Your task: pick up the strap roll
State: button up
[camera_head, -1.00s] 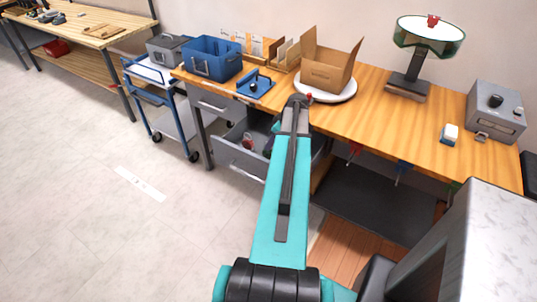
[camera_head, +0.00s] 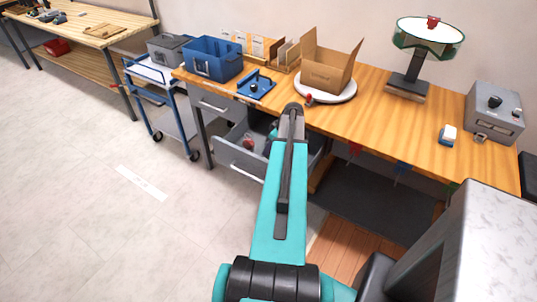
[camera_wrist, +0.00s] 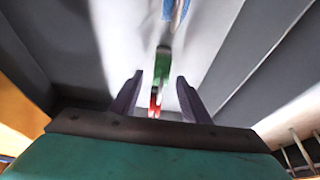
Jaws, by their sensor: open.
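My gripper (camera_wrist: 160,88) is open in the wrist view, its two dark fingers apart. A blurred green and red thing (camera_wrist: 161,68) shows between and beyond the fingers, with grey surfaces around it. I cannot tell whether it touches them. In the head view my arm reaches to the bench front beside the open grey drawer (camera_head: 240,159), and the gripper is hidden behind the arm's end. Small things, one reddish (camera_head: 273,134), lie in the drawer, partly covered by the arm. I cannot tell which thing is the strap roll.
The wooden bench (camera_head: 385,117) carries a blue crate (camera_head: 212,68), a blue fixture (camera_head: 256,88), an open cardboard box (camera_head: 326,77) on a white disc and a grey control box (camera_head: 494,112). A blue cart (camera_head: 157,101) stands left.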

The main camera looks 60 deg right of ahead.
jog(key=shift+p+x, duration=0.5)
jog(key=shift+x, duration=1.05)
jog(key=shift+s, duration=0.1)
jog(key=shift+c, duration=0.2)
grip_shut()
